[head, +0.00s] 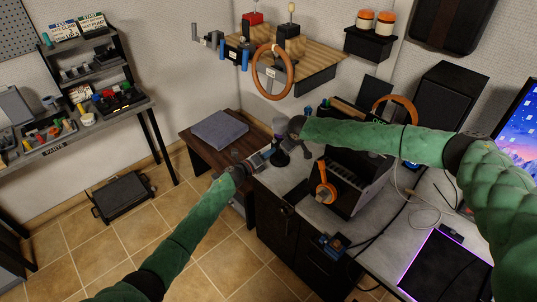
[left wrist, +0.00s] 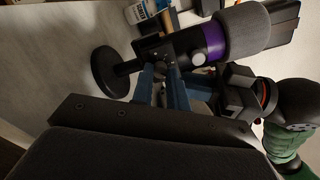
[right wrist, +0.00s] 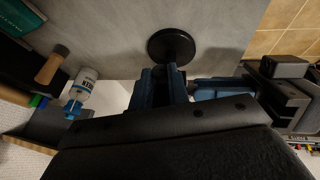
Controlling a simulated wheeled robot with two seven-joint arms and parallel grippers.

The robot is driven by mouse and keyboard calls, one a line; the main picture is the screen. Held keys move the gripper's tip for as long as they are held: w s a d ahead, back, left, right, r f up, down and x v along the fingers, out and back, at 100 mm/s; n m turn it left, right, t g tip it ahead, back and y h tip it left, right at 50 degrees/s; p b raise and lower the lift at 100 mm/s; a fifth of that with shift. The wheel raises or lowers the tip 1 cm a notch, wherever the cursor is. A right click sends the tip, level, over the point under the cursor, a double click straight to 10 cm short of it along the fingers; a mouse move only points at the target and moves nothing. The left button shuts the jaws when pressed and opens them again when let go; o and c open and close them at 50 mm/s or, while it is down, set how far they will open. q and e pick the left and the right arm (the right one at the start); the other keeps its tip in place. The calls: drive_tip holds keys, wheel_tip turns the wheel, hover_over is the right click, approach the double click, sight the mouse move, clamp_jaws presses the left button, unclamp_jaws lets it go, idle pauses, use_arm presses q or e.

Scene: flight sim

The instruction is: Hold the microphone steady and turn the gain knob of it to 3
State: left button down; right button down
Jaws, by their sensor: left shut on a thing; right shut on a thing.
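The microphone (left wrist: 212,40) stands on its round black base, with a grey foam top, a purple band and a white round part on its side. The base also shows in the right wrist view (right wrist: 171,48) and in the head view (head: 279,158). My left gripper (head: 264,157) is shut at the lower end of the microphone body, its blue fingers in the left wrist view (left wrist: 166,82). My right gripper (right wrist: 164,84) is shut on the microphone from the other side.
A white bottle (right wrist: 82,86) is close by. A steering wheel (head: 272,72) hangs above.

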use_arm(q)
drive_tip(key=c, duration=1.4)
unclamp_jaws()
drive_tip(key=shift+f, duration=0.2)
drive_tip(key=shift+o, duration=0.2)
drive_tip(key=shift+r, duration=0.1)
drive_tip(key=shift+a, duration=0.1)
drive_tip(key=v, duration=1.1)
drive_tip(key=shift+s+a, duration=0.25)
drive_tip(key=shift+s, duration=0.05)
use_arm(e)
drive_tip(key=c, duration=1.3)
unclamp_jaws()
drive_tip(key=shift+o, duration=0.2)
drive_tip(key=shift+r, duration=0.1)
